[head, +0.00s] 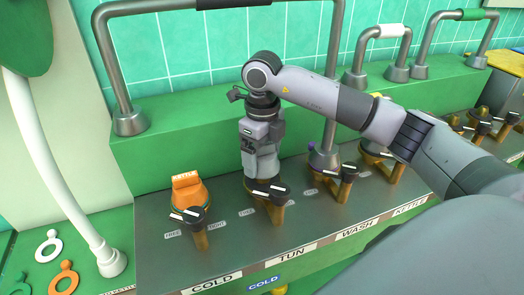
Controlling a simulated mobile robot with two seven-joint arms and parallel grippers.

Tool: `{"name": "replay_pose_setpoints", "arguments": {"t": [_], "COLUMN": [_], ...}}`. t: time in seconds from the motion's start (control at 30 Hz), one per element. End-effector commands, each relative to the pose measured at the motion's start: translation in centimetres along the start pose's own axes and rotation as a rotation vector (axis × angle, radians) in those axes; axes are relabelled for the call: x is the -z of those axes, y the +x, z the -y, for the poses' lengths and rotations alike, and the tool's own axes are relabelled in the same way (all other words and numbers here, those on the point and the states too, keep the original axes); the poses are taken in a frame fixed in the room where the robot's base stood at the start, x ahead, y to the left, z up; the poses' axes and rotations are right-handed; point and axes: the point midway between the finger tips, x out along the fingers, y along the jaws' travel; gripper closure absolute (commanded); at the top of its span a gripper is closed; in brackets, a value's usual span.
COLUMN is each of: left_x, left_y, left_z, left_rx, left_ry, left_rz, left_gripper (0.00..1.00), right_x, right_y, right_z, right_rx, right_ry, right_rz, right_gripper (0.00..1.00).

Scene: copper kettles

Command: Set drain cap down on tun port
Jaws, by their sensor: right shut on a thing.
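My right gripper (262,172) points straight down at the second port from the left, in line with the TUN label (291,253). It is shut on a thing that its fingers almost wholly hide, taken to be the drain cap. The brass tun port (276,212) with its black-handled valve is right below the fingertips. I cannot tell whether the held cap touches the port. An orange cap marked KETTLE (187,188) stands on the leftmost port, above the COLD label (214,283). My left gripper is not in view.
The wash port valve (345,180) stands close right of my gripper, with more valves beyond. Grey pipes (112,70) rise from the green ledge (180,140) behind. White (48,257) and orange (64,291) ring-handled pieces lie at lower left.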

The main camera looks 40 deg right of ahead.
Motion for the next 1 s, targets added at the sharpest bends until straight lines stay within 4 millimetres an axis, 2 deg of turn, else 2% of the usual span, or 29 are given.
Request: {"name": "replay_pose_setpoints", "arguments": {"t": [1.0], "left_x": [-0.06], "left_y": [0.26], "left_z": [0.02], "left_rx": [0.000], "left_ry": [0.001], "left_rz": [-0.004], "left_gripper": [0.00], "right_x": [-0.07], "right_y": [0.50], "right_z": [0.03], "right_rx": [0.000], "right_ry": [0.000], "right_rz": [0.002], "right_gripper": [0.48]}}
